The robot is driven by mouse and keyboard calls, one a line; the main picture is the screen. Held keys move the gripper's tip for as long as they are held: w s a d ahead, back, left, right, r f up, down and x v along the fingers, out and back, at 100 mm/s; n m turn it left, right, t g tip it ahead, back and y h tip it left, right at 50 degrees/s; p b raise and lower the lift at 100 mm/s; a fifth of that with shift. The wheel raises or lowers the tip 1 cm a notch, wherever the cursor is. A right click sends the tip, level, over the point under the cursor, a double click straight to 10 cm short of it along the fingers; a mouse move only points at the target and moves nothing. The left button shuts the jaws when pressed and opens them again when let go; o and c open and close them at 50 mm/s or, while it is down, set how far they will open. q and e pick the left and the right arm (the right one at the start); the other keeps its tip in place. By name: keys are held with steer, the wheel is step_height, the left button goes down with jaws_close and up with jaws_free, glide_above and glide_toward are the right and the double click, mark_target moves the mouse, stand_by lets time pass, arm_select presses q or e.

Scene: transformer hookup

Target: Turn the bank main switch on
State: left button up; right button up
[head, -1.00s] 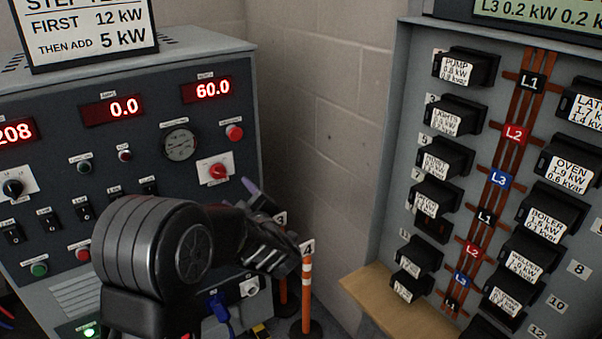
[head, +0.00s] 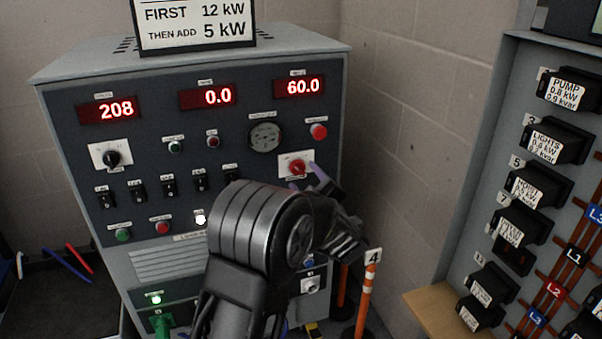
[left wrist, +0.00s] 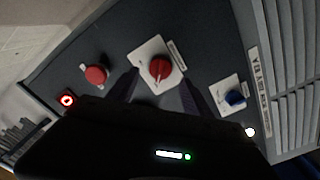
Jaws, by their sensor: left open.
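A red rotary switch (head: 297,168) sits on a white plate at the right of the grey load bank's front panel. Its label is too small to read. My left gripper (head: 306,180) is open just in front of it, slightly low and right in the head view. In the left wrist view the red switch (left wrist: 160,68) shows between and just beyond the two spread fingertips (left wrist: 158,90). Its pointer mark slants toward the lower left of that picture. I cannot see contact between fingers and switch. My right gripper is not in view.
A red push button (head: 318,131) and a round gauge (head: 265,137) are close above the switch. Displays read 208, 0.0 and 60.0. An orange post (head: 365,300) and breaker panel (head: 490,150) stand right.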

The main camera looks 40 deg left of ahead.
mark_target(299, 170)
arm_select(q)
steer(key=shift+x, duration=1.8)
steer(key=shift+c, duration=0.2)
jaws_close()
